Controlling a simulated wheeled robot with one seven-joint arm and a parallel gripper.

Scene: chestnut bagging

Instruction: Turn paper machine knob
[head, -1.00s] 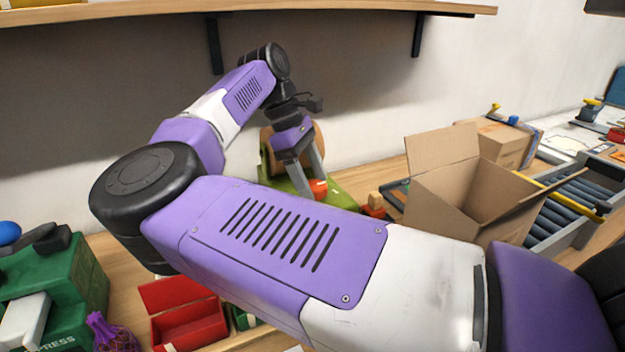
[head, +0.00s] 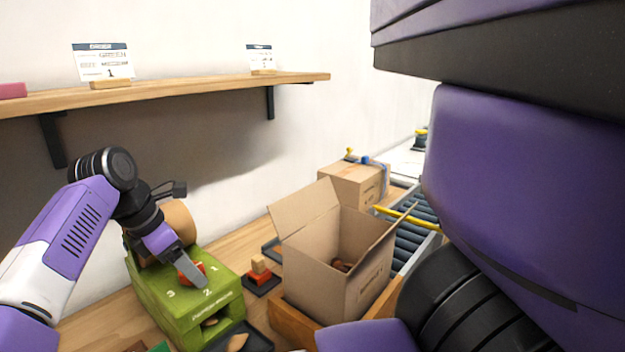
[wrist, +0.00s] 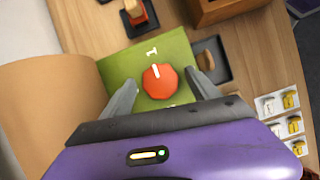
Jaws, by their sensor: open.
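The green paper machine (head: 180,300) stands on the wooden table at the lower left of the head view, with a brown paper roll (head: 176,222) at its back. Its red knob (wrist: 160,81) sits on the green top and carries a white pointer line, which lies toward the printed 1 in the wrist view. In the head view the knob (head: 197,270) is partly hidden by my finger, and the digits 1, 2 and 3 show around it. My gripper (wrist: 161,88) is open, with one finger on each side of the knob and gaps between them.
An open cardboard box (head: 325,262) stands right of the machine. A dark tray (wrist: 212,62) is beside the machine. A shelf (head: 200,88) runs above, and a roller conveyor (head: 412,240) is at the right.

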